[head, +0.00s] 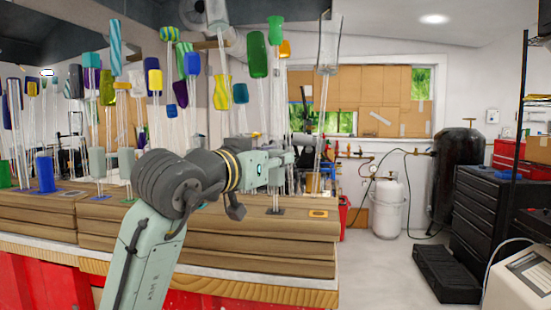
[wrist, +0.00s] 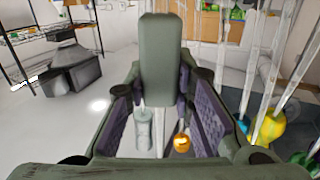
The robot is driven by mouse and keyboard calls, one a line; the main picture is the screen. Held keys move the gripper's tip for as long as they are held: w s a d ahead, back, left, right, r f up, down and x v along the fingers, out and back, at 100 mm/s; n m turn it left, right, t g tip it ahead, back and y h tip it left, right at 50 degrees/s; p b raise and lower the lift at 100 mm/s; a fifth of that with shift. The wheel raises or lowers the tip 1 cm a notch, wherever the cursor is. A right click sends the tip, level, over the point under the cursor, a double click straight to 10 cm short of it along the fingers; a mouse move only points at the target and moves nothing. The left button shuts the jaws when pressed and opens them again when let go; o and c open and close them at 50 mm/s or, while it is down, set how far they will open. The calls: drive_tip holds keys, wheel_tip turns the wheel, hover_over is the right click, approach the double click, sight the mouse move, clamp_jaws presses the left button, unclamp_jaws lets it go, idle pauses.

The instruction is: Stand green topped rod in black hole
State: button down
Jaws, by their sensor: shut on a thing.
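The grip contact itself is hidden behind the grey housing.
A dark-green-topped rod (head: 257,55) and several other coloured rods stand close on the left. A tall clear-topped rod (head: 328,52) leans slightly at right. An orange-rimmed plate (head: 318,213) lies on bare bench (head: 300,235). An orange top (wrist: 182,143) shows beside the held rod's top.

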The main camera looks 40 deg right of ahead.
drive_tip(key=shift+f, duration=0.15)
drive_tip(key=c, duration=1.3)
unclamp_jaws()
drive_tip(key=v, duration=1.2)
